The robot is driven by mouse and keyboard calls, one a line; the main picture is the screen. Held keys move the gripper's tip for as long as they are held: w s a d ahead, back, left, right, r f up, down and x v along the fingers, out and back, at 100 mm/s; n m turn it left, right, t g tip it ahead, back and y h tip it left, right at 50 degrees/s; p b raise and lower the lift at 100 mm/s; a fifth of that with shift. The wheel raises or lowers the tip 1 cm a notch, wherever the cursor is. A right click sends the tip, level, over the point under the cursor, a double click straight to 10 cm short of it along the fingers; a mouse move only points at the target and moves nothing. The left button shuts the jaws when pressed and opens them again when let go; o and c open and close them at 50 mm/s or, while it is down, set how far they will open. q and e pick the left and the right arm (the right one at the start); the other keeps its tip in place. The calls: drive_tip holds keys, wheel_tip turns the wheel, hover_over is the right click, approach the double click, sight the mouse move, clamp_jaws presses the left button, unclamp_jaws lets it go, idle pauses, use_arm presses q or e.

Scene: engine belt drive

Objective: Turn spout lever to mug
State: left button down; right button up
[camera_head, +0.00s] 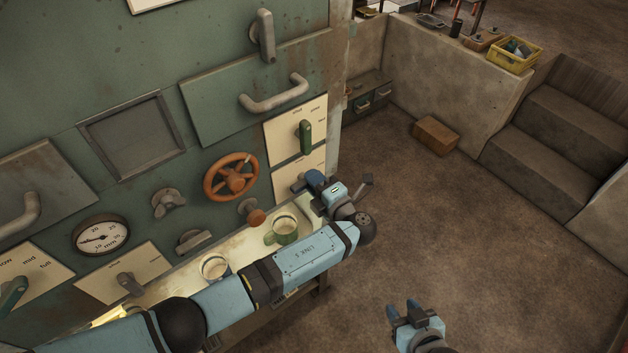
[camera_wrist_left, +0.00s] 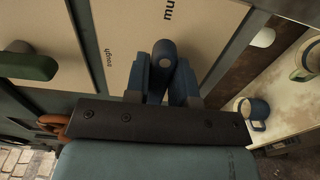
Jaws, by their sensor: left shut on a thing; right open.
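My left gripper (camera_head: 310,184) is at the lower right of the machine, in front of a cream label plate (camera_head: 283,178). In the head view the lever is mostly hidden by the gripper. A green mug (camera_head: 284,232) and a blue mug (camera_head: 214,268) stand on the lit shelf. My right gripper (camera_head: 404,312) is open and empty above the floor.
A green lever (camera_head: 305,137) sits on the plate above, with an orange handwheel (camera_head: 231,177) to its left. A knob (camera_head: 251,212) juts out above the shelf. My left arm crosses in front of the shelf. The brown floor (camera_head: 470,230) to the right is mostly clear.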

use_arm(q)
drive_tip(key=shift+w+r, duration=0.1)
idle(0.4)
drive_tip(key=c, duration=1)
unclamp_jaws()
